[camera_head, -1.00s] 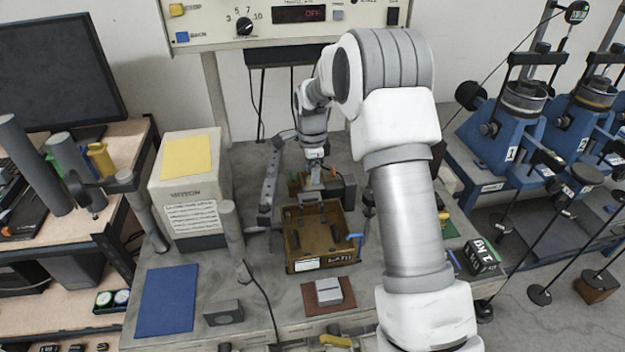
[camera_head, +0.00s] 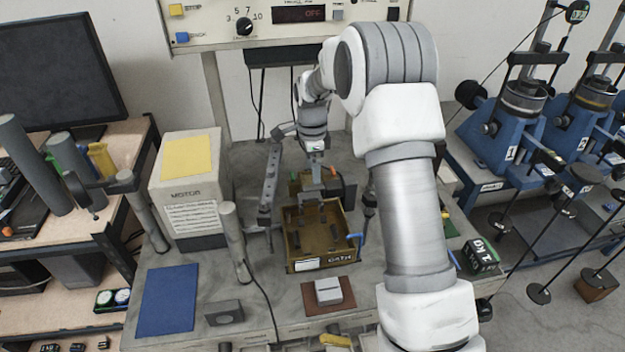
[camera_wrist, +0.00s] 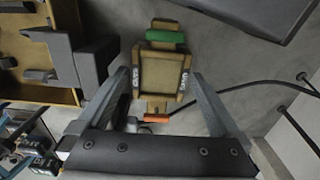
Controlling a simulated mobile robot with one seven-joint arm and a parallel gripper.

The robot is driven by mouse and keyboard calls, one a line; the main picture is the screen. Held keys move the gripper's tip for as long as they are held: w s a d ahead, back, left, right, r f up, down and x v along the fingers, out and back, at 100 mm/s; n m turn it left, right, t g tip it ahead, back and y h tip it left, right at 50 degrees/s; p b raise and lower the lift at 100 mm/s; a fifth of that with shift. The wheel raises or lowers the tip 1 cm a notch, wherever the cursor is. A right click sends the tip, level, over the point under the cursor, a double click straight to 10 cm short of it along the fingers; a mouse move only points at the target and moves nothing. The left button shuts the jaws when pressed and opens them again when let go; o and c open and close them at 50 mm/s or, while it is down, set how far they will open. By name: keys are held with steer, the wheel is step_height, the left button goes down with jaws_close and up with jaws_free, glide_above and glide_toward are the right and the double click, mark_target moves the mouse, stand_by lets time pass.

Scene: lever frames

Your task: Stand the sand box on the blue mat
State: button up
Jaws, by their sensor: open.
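The sand box (camera_wrist: 147,72) is a small tan box with SAND labels on its sides, a green piece at one end and an orange piece at the other. It lies on the grey bench below my gripper (camera_wrist: 163,88). The open fingers show on either side of it in the wrist view, and nothing is held. In the head view my gripper (camera_head: 316,178) is behind the wooden tray, and the sand box (camera_head: 296,183) is mostly hidden there. The blue mat (camera_head: 168,300) lies bare at the bench's front left.
A wooden tray (camera_head: 320,267) with dark pieces inside stands in front of my gripper. A MOTOR box (camera_head: 190,205), a grey post (camera_head: 232,235) and a grey block (camera_head: 224,313) stand near the mat. A brown mat (camera_head: 345,301) carries a light block.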

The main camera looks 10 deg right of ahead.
steer(key=s+r+n+t, duration=0.1)
steer(key=s+r+n, duration=0.15)
steer(key=r, duration=0.65)
steer(key=s+r+n, duration=0.1)
steer(key=s+r, duration=0.2)
steer(key=r, duration=0.5)
steer(key=s+r+n+t, duration=0.2)
steer(key=s+r+n, duration=0.35)
steer(key=s, duration=0.55)
steer(key=s+d+n+t, duration=0.15)
steer(key=s+n, duration=0.45)
steer(key=s, duration=0.7)
steer(key=n+g+h+b, duration=0.15)
steer(key=n+g, duration=0.35)
steer(key=n, duration=1.6)
glide_above(309, 179)
steer(key=shift+t, duration=0.25)
step_height(309, 179, down, 19)
steer(key=shift+f, duration=0.2)
steer(key=shift+s+d+f, duration=0.1)
steer(key=shift+d+f, duration=0.05)
steer(key=shift+f, duration=0.75)
steer(key=shift+s+d+f, duration=0.1)
steer(key=shift+d+f, duration=0.05)
steer(key=shift+f, duration=0.75)
steer(key=shift+s+d+f, duration=0.1)
steer(key=shift+d+f, duration=0.05)
steer(key=shift+f, duration=0.75)
